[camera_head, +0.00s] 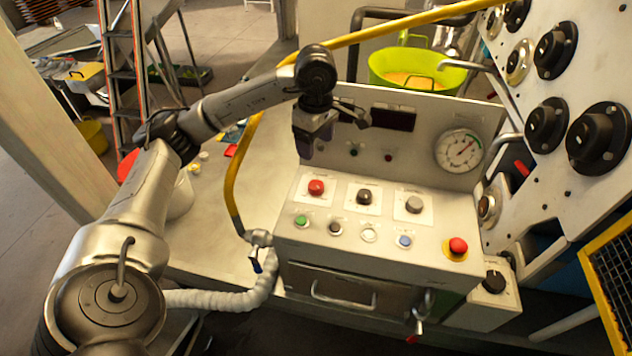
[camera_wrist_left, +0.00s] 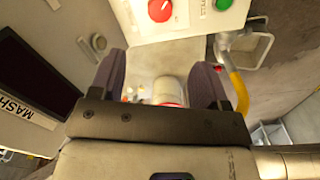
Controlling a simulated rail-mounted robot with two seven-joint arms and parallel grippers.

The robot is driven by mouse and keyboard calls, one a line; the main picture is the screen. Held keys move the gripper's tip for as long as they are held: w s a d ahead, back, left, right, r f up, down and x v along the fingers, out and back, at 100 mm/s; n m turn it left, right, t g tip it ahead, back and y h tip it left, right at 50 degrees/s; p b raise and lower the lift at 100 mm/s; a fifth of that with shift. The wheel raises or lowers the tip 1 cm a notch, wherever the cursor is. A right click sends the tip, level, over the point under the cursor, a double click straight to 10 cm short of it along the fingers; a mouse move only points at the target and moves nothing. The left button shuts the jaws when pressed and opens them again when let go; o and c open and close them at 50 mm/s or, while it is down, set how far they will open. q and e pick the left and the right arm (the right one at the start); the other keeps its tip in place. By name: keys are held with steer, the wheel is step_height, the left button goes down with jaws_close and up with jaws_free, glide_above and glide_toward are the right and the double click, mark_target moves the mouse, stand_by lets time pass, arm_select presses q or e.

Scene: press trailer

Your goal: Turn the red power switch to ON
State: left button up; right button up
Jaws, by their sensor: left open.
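The red switch (camera_head: 316,187) is a round knob on a white plate, leftmost in the top row of the sloping control panel (camera_head: 290,240). It also shows at the top of the left wrist view (camera_wrist_left: 160,10), with a light mark on its face. The plate's lettering is too small to read in the head view. My left gripper (camera_head: 312,148) hangs above and behind the knob, in front of the upright back panel, apart from the knob. In the left wrist view my gripper (camera_wrist_left: 158,80) has its two dark fingers spread, with nothing between them. My right gripper is not in view.
A black knob (camera_head: 364,196) and a grey knob (camera_head: 414,204) stand right of the red one. Below are small buttons, including a green one (camera_head: 301,221), and a red mushroom button (camera_head: 458,247). A gauge (camera_head: 459,151) and yellow pipe (camera_head: 232,170) flank the panel.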

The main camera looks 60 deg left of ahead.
mark_target(316, 184)
arm_select(q)
step_height(316, 184, down, 12)
steer(key=shift+r+b, duration=0.1)
steer(key=shift+b, duration=0.65)
steer(key=shift+f, duration=0.9)
steer(key=c, duration=0.9)
